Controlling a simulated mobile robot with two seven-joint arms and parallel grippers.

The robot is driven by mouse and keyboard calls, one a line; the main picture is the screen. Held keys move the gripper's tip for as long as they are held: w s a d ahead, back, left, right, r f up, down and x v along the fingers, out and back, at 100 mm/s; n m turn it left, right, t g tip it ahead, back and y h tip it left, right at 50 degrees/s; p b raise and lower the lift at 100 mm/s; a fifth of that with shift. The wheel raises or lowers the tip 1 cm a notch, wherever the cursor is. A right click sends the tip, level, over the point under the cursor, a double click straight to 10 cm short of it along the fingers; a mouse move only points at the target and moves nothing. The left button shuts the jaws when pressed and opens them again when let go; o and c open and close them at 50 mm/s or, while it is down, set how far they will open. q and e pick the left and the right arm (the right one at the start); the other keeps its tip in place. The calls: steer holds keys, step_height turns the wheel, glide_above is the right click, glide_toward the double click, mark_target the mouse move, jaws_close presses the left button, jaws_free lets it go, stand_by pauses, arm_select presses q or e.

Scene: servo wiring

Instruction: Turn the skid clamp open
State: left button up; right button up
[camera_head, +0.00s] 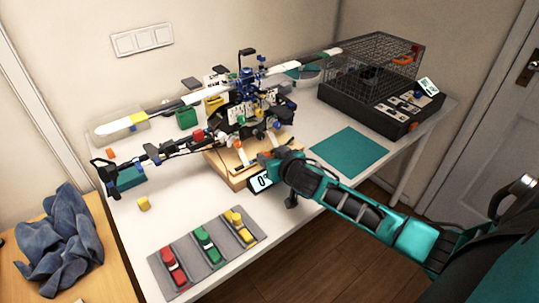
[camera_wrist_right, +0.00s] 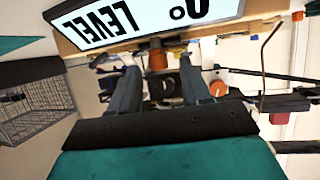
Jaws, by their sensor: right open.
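A model helicopter (camera_head: 240,100) stands on a wooden stand (camera_head: 225,168) on the white table. An orange knob (camera_wrist_right: 157,62), which looks like the skid clamp's handle, shows between and just beyond my right fingertips in the right wrist view. My right gripper (camera_head: 270,157) is at the stand's front right edge, and its open fingers also show in the right wrist view (camera_wrist_right: 162,82). I cannot tell whether they touch the knob. The gripper hides much of the clamp in the head view. My left gripper is not in view.
A display reading LEVEL (camera_wrist_right: 145,22) is close beside the fingers. A black base with a wire cage (camera_head: 375,70) stands at the back right. A teal mat (camera_head: 349,146) lies bare. A grey tray (camera_head: 188,245) holds red, green and yellow items at the front.

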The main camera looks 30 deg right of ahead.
steer(key=shift+w+d+f, duration=0.1)
steer(key=shift+w+f, duration=0.15)
steer(key=shift+w, duration=0.4)
jaws_close()
